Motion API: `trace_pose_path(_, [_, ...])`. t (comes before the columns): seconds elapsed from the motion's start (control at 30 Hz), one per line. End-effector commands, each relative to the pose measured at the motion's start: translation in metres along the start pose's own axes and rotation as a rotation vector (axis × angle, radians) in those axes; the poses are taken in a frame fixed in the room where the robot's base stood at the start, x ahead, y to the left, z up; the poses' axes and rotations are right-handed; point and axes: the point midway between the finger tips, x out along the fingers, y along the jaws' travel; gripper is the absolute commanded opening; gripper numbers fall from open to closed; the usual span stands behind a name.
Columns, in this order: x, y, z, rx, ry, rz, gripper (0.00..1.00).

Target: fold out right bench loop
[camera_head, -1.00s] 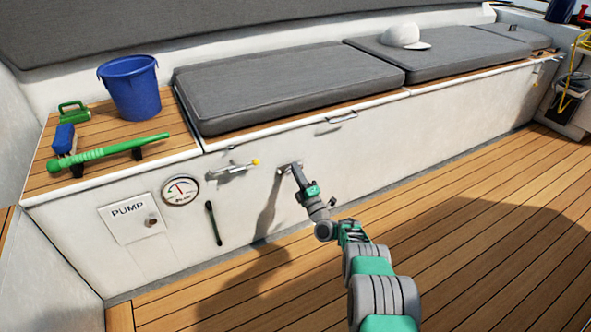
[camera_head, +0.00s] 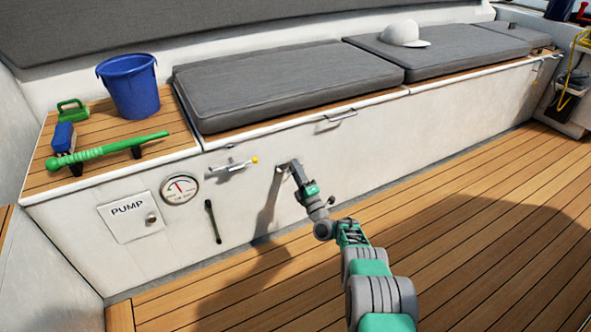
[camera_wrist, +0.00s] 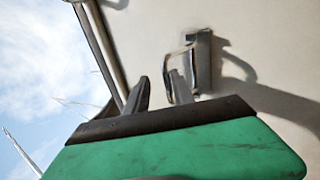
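The bench loop (camera_wrist: 167,66) is a thin metal loop on a small bracket (camera_wrist: 203,62) fixed to the white bench front. In the wrist view it stands out from the bracket towards my gripper. My gripper (camera_wrist: 160,88) is open, with a gap between its two dark fingers. The right finger overlaps the loop in the picture; whether it is inside the loop or touching it I cannot tell. The left finger is apart from the loop. In the head view my gripper (camera_head: 294,165) is close to the bench front and partly hides the loop and its bracket (camera_head: 283,168).
Left of my gripper on the bench front are a lever with a yellow knob (camera_head: 232,165), a black handle (camera_head: 213,221), a gauge (camera_head: 180,189) and a pump panel (camera_head: 130,217). A lid handle (camera_head: 340,116) is above right. The deck (camera_head: 480,220) is clear.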

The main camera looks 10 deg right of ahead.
Motion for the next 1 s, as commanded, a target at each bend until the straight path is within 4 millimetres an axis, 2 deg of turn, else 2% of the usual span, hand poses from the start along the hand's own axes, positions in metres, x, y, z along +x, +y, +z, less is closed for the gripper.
trace_pose_path(0.17, [-0.007, 0.001, 0.001, -0.001, -0.002, -0.002, 0.29])
trace_pose_path(0.5, [-0.07, 0.002, 0.002, 0.001, -0.005, -0.001, 0.29])
trace_pose_path(0.63, [-0.079, 0.0, 0.0, 0.0, -0.001, -0.001, 0.29])
trace_pose_path(1.0, [-0.078, 0.0, 0.0, 0.0, 0.0, 0.0, 0.29])
